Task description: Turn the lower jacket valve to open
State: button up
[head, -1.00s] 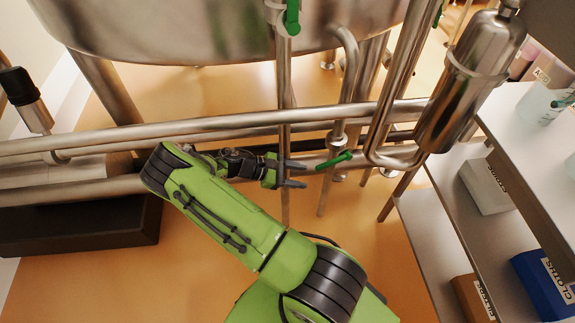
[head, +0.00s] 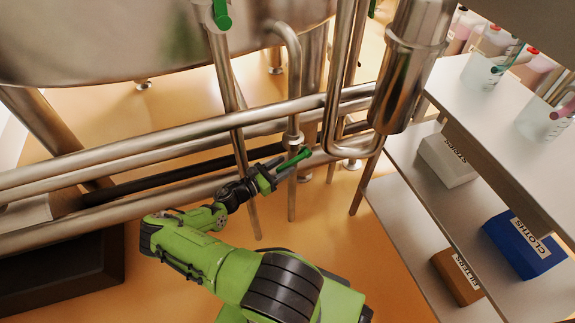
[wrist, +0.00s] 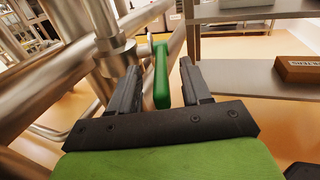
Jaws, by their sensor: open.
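The lower jacket valve's green lever (head: 293,159) sticks out at an angle from its steel valve body on the vertical pipe in the head view. In the wrist view the green lever (wrist: 161,76) stands between the two dark fingers. My gripper (head: 276,170) is open at the lever, with a finger on each side of it in the wrist view (wrist: 160,88). Gaps show beside the lever there, and I cannot tell whether either finger touches it. Another green valve handle (head: 221,14) is higher up, below the tank.
Steel pipes (head: 130,155) run across behind my gripper. A steel cylinder (head: 408,75) hangs at the upper right. At the right, shelves hold a blue box (head: 520,248), a white box (head: 447,162) and a brown box (head: 458,277).

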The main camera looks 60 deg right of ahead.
aim_at(294, 162)
jog(key=shift+x, duration=1.25)
grip_shut()
